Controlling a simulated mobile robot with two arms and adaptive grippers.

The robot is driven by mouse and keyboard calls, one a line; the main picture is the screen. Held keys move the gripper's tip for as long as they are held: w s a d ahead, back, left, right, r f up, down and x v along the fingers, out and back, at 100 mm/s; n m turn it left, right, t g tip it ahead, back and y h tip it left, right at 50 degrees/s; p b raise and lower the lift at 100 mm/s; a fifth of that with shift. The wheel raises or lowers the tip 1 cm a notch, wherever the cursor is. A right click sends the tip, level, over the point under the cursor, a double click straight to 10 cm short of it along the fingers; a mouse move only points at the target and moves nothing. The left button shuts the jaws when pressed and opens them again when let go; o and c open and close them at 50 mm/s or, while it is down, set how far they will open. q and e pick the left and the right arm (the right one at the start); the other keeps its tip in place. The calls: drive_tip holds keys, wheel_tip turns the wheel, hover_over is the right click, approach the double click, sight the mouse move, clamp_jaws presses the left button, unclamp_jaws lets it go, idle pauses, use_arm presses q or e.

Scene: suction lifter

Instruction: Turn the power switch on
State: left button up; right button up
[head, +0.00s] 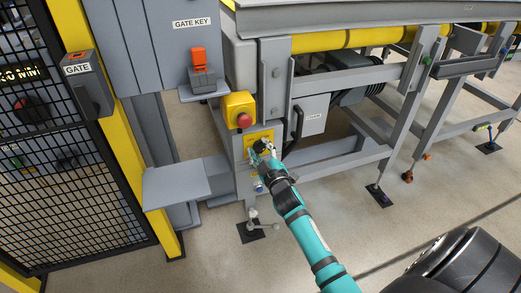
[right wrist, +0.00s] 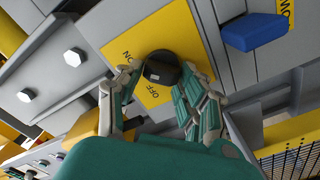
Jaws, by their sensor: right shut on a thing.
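The power switch is a black rotary knob (right wrist: 162,68) on a yellow plate (right wrist: 125,44) marked ON and OFF, seen close in the right wrist view, where the lettering is turned over. In the head view the yellow plate (head: 250,138) is on the grey post, below the emergency stop. My right gripper (head: 263,149) is at the plate and partly covers the knob. In the right wrist view its fingers (right wrist: 158,84) are closed around the knob from both sides. The knob's exact setting is hard to tell. My left gripper is not in view.
A yellow box with a red emergency stop button (head: 243,119) sits just above the plate. A blue handle (right wrist: 255,31) is near the plate. A grey shelf (head: 185,183) juts out at the left, beside the mesh gate (head: 60,190). Open floor lies in front.

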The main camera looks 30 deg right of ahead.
drive_tip(key=o, duration=1.1)
drive_tip(key=shift+s, duration=0.1)
drive_tip(key=v, duration=1.2)
drive_tip(key=shift+f, duration=0.1)
